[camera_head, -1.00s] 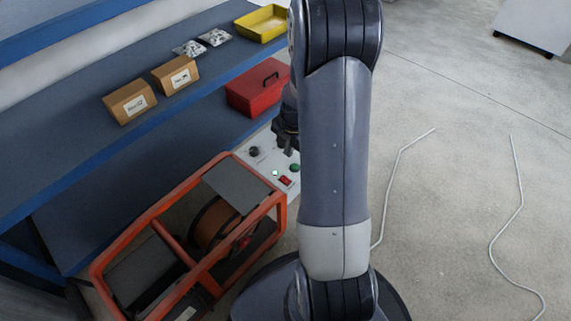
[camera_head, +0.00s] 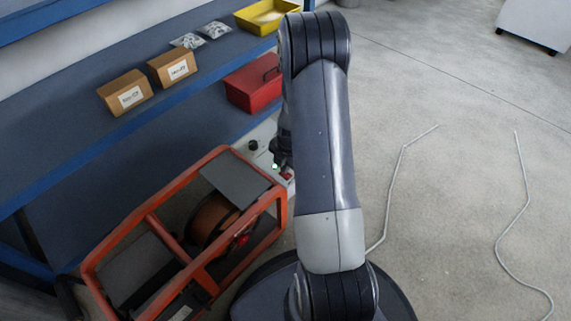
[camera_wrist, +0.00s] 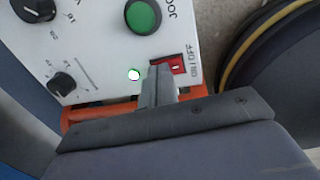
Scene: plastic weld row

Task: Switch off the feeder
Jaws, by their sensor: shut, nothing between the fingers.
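The feeder is an orange-framed machine (camera_head: 150,214) with a brown spool and a white control panel (camera_head: 262,134). In the wrist view, the panel's red rocker switch (camera_wrist: 179,66), marked ON/OFF, sits just right of my gripper's tips. A small lamp (camera_wrist: 134,74) left of the tips glows green-white. A green JOG button (camera_wrist: 143,16) and two black knobs (camera_wrist: 62,84) are on the same panel. My gripper (camera_wrist: 162,74) is shut and empty, its tips over the left end of the switch and hiding part of it. I cannot tell whether they touch it.
A blue shelf (camera_head: 60,150) on the left bears cardboard boxes (camera_head: 127,93), a red case (camera_head: 253,88) and a yellow tray (camera_head: 266,17). The orange frame is close below the panel. Cables (camera_head: 400,165) lie on the open concrete floor at right.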

